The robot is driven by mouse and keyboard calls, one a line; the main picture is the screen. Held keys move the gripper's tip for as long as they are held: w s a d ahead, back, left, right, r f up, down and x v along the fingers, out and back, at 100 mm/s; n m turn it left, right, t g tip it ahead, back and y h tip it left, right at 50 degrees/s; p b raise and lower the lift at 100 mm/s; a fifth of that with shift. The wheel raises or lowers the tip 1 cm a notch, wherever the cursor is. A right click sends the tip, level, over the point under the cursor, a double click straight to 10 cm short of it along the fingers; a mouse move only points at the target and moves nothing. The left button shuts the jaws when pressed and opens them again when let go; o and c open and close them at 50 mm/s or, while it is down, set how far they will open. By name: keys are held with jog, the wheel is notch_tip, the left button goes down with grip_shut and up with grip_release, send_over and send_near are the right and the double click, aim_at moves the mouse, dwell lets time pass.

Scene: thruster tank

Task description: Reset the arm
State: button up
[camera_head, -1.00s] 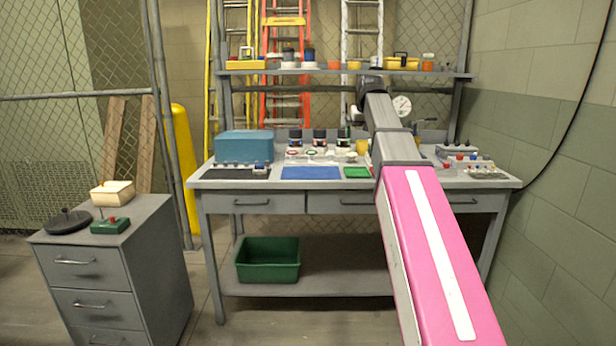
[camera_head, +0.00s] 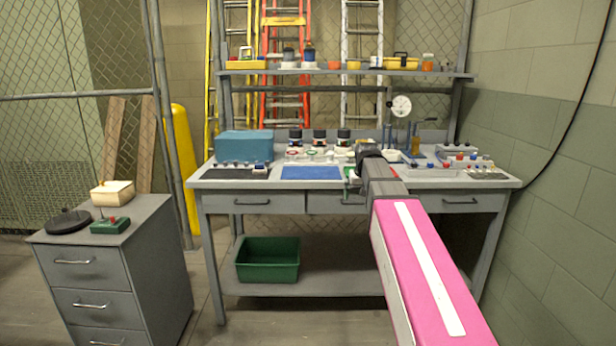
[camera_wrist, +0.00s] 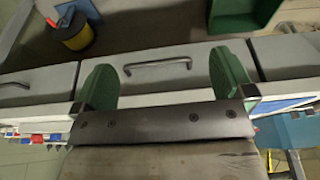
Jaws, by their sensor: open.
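My arm stretches forward over the front of the grey workbench (camera_head: 262,184). My gripper (camera_head: 351,180) is partly hidden by my wrist in the head view and is low, near the bench's front edge. In the wrist view, my gripper (camera_wrist: 165,70) has two green fingers standing wide apart. Nothing is between them. A grey drawer front with a metal handle (camera_wrist: 157,64) shows behind the fingers. I cannot tell how far it is from the fingertips.
A green bin (camera_head: 267,262) sits on the lower shelf. A blue box (camera_head: 244,145), a blue mat (camera_head: 310,173) and several jars stand on the bench. A yellow-and-black container (camera_wrist: 73,32) shows in the wrist view. A drawer cabinet (camera_head: 110,270) stands left; open floor lies between.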

jog(key=s+f+g, duration=0.1)
jog(key=s+f, duration=1)
jog(key=f, duration=0.4)
jog(key=s+f+g, duration=0.2)
jog(key=s+f, duration=0.9)
jog(key=f, duration=0.3)
jog(key=shift+s+f, duration=0.15)
jog(key=shift+f, duration=0.2)
jog(key=shift+a, duration=0.1)
